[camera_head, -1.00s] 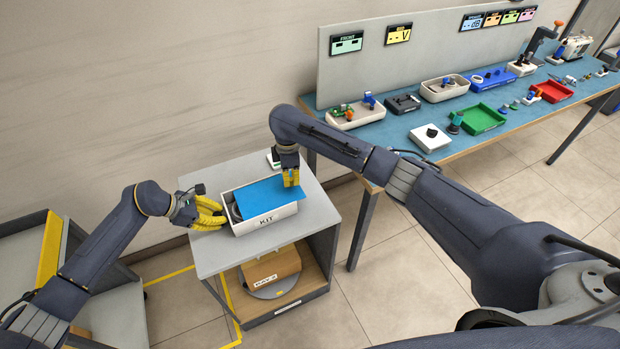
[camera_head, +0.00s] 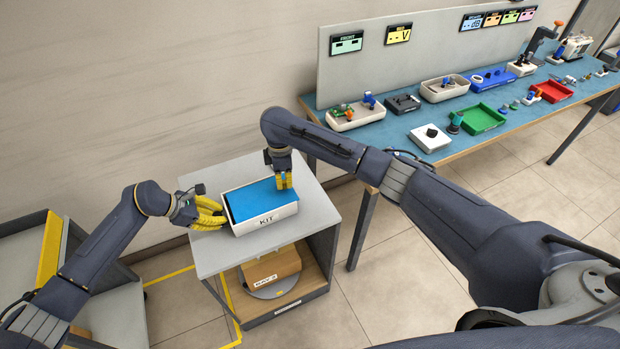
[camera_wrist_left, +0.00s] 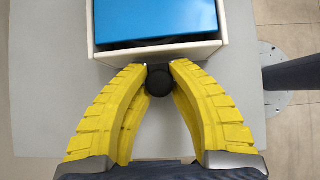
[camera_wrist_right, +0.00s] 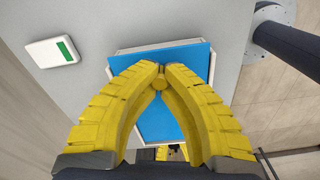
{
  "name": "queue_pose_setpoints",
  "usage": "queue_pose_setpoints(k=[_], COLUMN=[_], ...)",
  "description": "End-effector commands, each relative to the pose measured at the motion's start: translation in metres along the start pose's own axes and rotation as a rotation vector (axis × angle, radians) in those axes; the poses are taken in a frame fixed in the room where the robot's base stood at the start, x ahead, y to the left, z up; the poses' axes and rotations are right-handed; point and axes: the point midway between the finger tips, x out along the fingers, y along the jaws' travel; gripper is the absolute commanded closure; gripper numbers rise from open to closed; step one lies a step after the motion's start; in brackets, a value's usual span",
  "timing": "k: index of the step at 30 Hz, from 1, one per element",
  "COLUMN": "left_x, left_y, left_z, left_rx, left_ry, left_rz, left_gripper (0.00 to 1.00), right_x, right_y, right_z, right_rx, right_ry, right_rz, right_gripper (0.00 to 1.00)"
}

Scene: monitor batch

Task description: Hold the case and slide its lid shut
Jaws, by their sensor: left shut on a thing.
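The white case (camera_head: 263,224), marked KIT, sits on a grey stand. Its blue lid (camera_head: 250,200) covers nearly all of the top; the left wrist view shows a thin dark gap between the lid (camera_wrist_left: 155,18) and the case's near end wall (camera_wrist_left: 190,50). My left gripper (camera_head: 222,214) is at the case's left end, its yellow fingers shut around a dark round knob (camera_wrist_left: 158,82) beside that wall. My right gripper (camera_head: 284,187) points down at the lid's right part; in the right wrist view its fingertips (camera_wrist_right: 160,68) meet over the lid (camera_wrist_right: 165,125). Its fingertips hide the contact spot.
The grey stand top (camera_head: 205,257) is clear in front of the case. A small white box with a green face (camera_wrist_right: 52,52) lies on it behind the case. A blue workbench (camera_head: 385,130) with trays and parts stands to the right.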

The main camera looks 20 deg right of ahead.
Motion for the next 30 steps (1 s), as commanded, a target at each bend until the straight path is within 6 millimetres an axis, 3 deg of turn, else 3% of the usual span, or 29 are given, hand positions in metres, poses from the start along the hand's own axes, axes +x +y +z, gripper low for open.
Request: queue_pose_setpoints(k=[24, 25, 30], left_x=[0.0011, 0.0011, 0.0009], left_y=[-0.001, -0.001, -0.0008], left_z=[0.0011, 0.0011, 0.0008], left_rx=[0.001, 0.001, 0.001], left_ry=[-0.002, -0.002, -0.001], left_rz=[-0.002, -0.002, -0.002], left_gripper=[1.0, 1.0, 1.0], right_x=[-0.0003, -0.0002, -0.0001], right_y=[-0.0025, -0.0024, -0.0022], right_z=[-0.0093, -0.009, -0.0083], right_rx=[-0.001, -0.001, -0.001], right_ry=[0.003, 0.003, 0.002], right_rz=[-0.001, -0.001, 0.0], right_gripper=[1.0, 0.92, 0.72])
